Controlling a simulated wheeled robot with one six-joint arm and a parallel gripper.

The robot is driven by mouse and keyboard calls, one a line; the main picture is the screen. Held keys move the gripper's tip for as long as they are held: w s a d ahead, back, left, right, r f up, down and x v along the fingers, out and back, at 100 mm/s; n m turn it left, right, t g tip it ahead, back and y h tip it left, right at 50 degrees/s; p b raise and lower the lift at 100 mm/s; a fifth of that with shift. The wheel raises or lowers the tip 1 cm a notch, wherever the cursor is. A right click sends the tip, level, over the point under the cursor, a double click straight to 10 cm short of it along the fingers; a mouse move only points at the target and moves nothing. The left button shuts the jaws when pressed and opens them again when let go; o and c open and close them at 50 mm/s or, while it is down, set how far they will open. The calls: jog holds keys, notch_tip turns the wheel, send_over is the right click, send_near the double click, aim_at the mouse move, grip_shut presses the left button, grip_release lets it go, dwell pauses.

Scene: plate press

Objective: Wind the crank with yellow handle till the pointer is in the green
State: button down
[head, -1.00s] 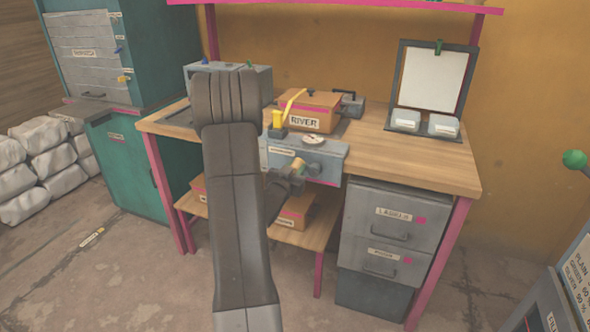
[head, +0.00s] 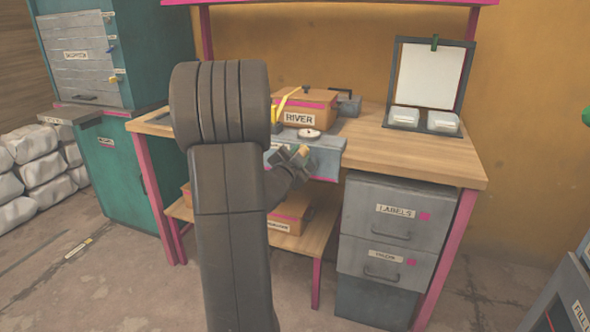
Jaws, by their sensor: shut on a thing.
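The crank's yellow handle (head: 303,150) is barely visible at the front of a grey gauge box (head: 328,158) on the workbench. My gripper (head: 297,157) is shut on this handle, and my wrist hides most of it and the crank arm. The round white gauge (head: 309,134) lies on top of the box, just above my gripper in the picture. Its pointer and any green zone are too small to read. My arm covers the left part of the box.
A box labelled RIVER (head: 305,107) stands behind the gauge. A yellow strap or lever (head: 287,101) is at its left. Grey drawers (head: 400,225) stand under the bench's right side. The wooden bench top (head: 420,160) is clear at the right front.

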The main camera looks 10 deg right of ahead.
jog(key=shift+s+d+r+m+b, duration=0.15)
jog(key=shift+d+m+b, duration=0.1)
jog(key=shift+m+b, duration=0.4)
jog(key=shift+s+d+m+b, duration=0.2)
jog(key=shift+d+m+b, duration=0.1)
jog(key=shift+m+b, duration=0.4)
jog(key=shift+s+d+r+m+b, duration=0.15)
jog(key=shift+d+m+b, duration=0.1)
jog(key=shift+m+b, duration=0.4)
jog(key=c, duration=1.1)
grip_release()
jog(key=shift+s, duration=0.1)
jog(key=p+v, duration=0.2)
jog(key=v, duration=1.1)
jog(key=shift+s+a, duration=0.25)
